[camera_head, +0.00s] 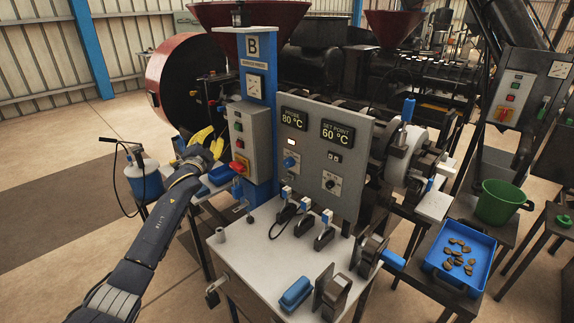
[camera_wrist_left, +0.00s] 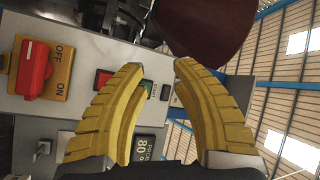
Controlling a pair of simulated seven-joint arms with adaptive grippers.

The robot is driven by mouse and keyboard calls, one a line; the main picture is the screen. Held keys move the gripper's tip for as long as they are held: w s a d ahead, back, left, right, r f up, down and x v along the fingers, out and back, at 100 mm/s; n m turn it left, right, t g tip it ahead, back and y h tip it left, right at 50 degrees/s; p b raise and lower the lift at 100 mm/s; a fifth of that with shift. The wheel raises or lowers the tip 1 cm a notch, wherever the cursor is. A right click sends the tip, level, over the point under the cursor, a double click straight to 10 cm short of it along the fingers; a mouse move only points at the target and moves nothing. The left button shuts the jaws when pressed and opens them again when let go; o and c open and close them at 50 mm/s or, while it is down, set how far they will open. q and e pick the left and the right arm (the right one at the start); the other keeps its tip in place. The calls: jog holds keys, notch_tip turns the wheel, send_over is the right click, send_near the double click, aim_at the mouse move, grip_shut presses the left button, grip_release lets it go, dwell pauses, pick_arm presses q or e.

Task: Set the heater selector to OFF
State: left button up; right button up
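The grey control panel (camera_head: 345,150) carries displays reading 80 °C and 60 °C. A blue knob (camera_head: 290,161) sits under the left display and a black knob (camera_head: 331,184) under the right one. Their labels are too small to read, so I cannot tell which is the heater selector or its setting. My left gripper (camera_head: 210,142) is left of the panel, beside the grey switch box (camera_head: 250,135). In the left wrist view the yellow fingers (camera_wrist_left: 160,66) are apart and empty. My right gripper is not in view.
A red rotary switch (camera_wrist_left: 36,70) on a yellow ON/OFF plate is on the switch box near my left gripper. The blue column (camera_head: 262,90) stands behind that box. Several clamps with blue handles (camera_head: 305,203) stand on the table (camera_head: 260,255) before the panel.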

pick_arm(q)
jog(key=shift+o, duration=1.1)
jog(key=f, duration=0.1)
jog(key=s+f, duration=0.1)
jog(key=shift+a+f+m, duration=0.1)
jog(key=shift+f+m, duration=0.2)
jog(key=o, duration=0.3)
jog(key=m, duration=0.1)
jog(key=s+m, duration=0.1)
jog(key=shift+s+d+f+m, duration=0.25)
jog(key=shift+s+d+m, duration=0.1)
jog(key=shift+d+m, duration=0.05)
jog(key=shift+o, duration=0.2)
jog(key=m+g+h, duration=0.6)
jog(key=m+h, duration=0.3)
jog(key=m, duration=1.8)
send_near(286, 164)
jog(key=x, duration=1)
jog(key=shift+w+d, duration=0.15)
jog(key=shift+d, duration=0.05)
grip_shut()
